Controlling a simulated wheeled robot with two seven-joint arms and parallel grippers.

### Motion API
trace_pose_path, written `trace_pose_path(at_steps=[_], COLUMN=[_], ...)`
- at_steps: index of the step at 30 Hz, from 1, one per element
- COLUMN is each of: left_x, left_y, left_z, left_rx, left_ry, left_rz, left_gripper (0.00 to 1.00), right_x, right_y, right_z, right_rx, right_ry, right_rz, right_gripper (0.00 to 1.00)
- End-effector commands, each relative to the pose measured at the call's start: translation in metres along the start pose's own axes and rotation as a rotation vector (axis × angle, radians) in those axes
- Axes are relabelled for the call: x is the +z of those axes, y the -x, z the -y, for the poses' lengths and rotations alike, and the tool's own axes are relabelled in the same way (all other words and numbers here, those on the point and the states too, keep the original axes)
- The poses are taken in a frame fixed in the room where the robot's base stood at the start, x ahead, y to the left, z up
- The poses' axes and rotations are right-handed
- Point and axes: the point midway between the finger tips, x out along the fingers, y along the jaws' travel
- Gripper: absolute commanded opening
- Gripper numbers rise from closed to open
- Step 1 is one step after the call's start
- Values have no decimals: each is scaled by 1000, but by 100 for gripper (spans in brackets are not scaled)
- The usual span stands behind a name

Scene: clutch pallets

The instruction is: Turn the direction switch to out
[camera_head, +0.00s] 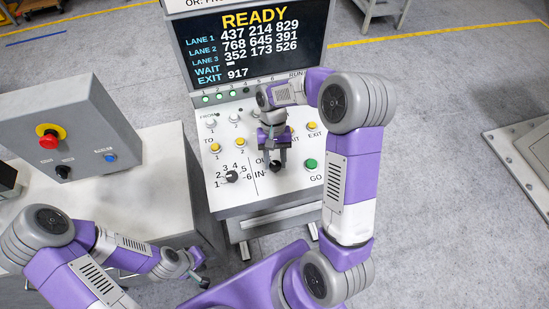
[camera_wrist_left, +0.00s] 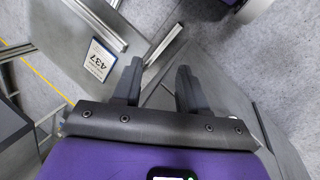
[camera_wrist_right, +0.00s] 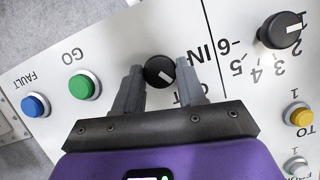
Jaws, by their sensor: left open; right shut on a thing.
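The direction switch is a black round knob (camera_head: 275,165) on the white sloped panel, with OUT and IN lettered to its left in the head view. In the right wrist view the knob (camera_wrist_right: 158,71) sits between the fingers of my right gripper (camera_wrist_right: 160,80), which is shut on it. Its white pointer mark slants to the lower right there, toward the partly hidden OUT lettering and away from IN. My right gripper (camera_head: 272,154) covers part of the panel in the head view. My left gripper (camera_head: 199,276) is open and empty, low at the left, away from the panel.
A numbered black selector (camera_head: 232,176), yellow buttons and a green GO button (camera_head: 311,163) surround the switch. A screen (camera_head: 255,45) above reads READY. A grey box (camera_head: 65,130) with a red emergency button stands left. Open floor lies to the right.

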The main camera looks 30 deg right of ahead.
Motion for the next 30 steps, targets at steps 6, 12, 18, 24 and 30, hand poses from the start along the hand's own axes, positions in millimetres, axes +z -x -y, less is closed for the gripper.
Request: trace_pose_path(at_steps=[6, 12, 18, 24, 30], left_x=[0, 0, 0, 0, 0], left_y=[2, 2, 2, 2, 2], left_z=[-1, -1, -1, -1, -1], left_rx=[0, 0, 0, 0, 0], left_ry=[0, 0, 0, 0, 0], left_rz=[0, 0, 0, 0, 0], left_gripper=[43, 43, 43, 43, 43], right_x=[0, 0, 0, 0, 0], right_y=[1, 1, 1, 1, 0], right_z=[-1, -1, -1, -1, -1], right_rx=[-29, -39, -40, -40, -39], right_ry=[-68, -91, -94, -94, -92], right_rz=[-3, -3, -3, -3, -2], right_gripper=[9, 9, 9, 46, 64])
